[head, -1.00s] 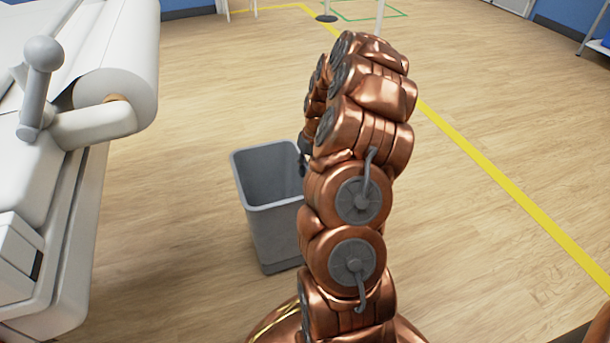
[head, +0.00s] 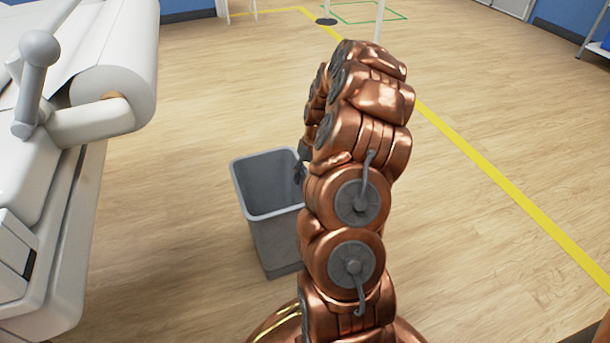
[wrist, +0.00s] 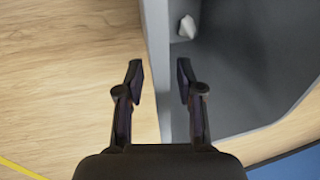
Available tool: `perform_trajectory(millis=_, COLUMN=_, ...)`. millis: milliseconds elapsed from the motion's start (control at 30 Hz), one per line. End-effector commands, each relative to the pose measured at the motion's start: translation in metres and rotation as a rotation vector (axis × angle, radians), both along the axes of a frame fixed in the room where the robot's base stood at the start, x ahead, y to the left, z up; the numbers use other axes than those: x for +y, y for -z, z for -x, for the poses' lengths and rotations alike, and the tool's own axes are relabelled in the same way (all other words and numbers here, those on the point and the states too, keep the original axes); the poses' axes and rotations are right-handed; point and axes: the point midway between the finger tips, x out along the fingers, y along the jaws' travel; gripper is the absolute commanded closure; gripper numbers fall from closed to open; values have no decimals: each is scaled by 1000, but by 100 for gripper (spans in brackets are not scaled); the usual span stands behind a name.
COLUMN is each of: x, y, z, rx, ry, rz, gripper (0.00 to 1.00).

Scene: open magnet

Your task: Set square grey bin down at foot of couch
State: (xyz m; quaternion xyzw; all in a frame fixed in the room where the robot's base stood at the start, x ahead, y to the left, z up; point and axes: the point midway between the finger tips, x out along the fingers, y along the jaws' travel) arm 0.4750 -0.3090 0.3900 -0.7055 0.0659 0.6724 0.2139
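The square grey bin (head: 272,235) stands upright on the wood floor in the head view, just right of the white couch (head: 65,225). My gripper (head: 300,170) is at the bin's right rim, mostly hidden behind my copper arm. In the wrist view, my gripper (wrist: 160,82) has its two fingers apart, one on each side of the bin's wall (wrist: 158,50). The left finger is outside and the right finger is inside, with small gaps seeming to show beside the wall. A small pale object (wrist: 187,27) shows inside the bin.
Open floor (head: 215,85) lies behind the bin. A yellow floor line (head: 500,185) runs along the right.

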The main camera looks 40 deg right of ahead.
Motion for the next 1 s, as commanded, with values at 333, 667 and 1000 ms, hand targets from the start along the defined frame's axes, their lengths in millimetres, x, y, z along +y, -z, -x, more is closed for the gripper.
perform_trajectory(millis=333, x=0, y=-7, z=0, rx=0, ry=0, rz=0, gripper=63)
perform_trajectory(millis=667, x=-9, y=-55, z=4, rx=0, ry=0, rz=0, gripper=63)
perform_trajectory(millis=1000, x=-22, y=-114, z=9, rx=-2, ry=0, rz=1, gripper=63)
